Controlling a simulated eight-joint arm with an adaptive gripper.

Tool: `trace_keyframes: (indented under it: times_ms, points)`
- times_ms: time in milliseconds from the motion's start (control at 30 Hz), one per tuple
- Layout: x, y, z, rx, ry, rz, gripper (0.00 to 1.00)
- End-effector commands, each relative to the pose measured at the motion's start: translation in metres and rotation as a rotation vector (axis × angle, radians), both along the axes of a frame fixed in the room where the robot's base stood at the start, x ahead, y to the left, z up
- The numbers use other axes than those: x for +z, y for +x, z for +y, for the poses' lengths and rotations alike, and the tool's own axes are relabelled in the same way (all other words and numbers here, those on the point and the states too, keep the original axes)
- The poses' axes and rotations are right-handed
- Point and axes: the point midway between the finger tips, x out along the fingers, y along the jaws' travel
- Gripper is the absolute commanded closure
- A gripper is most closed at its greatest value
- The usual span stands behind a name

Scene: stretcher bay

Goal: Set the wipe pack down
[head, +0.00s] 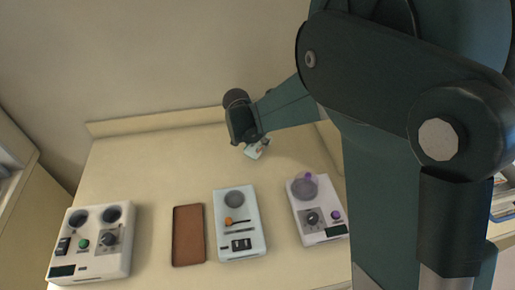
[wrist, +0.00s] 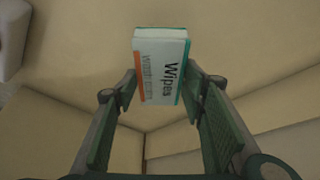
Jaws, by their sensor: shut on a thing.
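The wipe pack (wrist: 162,62) is a small white box with teal and orange edges and the word "Wipes" on its face. In the wrist view it sits between the two fingertips of my gripper (wrist: 161,86), which is shut on it. In the head view the pack (head: 254,152) shows small and partly hidden below my gripper (head: 262,142), over the back part of the cream table (head: 150,155). I cannot tell whether its underside touches the table.
Along the front stand a white device with two dark dials (head: 92,262), a brown tray (head: 188,236), a pale device with an orange knob (head: 240,222) and a white device with a purple button (head: 318,208). A raised lip (head: 160,124) runs along the back. The back left is clear.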

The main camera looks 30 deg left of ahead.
Motion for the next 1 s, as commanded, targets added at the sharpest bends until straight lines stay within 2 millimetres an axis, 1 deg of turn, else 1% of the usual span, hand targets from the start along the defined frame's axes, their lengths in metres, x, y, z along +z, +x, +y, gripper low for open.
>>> trace_keyframes:
  times_ms: [233, 500, 600, 1000]
  points:
    - [-0.003, 0.000, 0.000, 0.000, 0.000, 0.000, 0.72]
    - [-0.029, 0.000, 0.000, 0.000, 0.000, 0.000, 0.72]
    - [-0.036, 0.000, 0.000, 0.000, 0.000, 0.000, 0.72]
    - [-0.039, 0.000, 0.000, 0.000, 0.000, 0.000, 0.72]
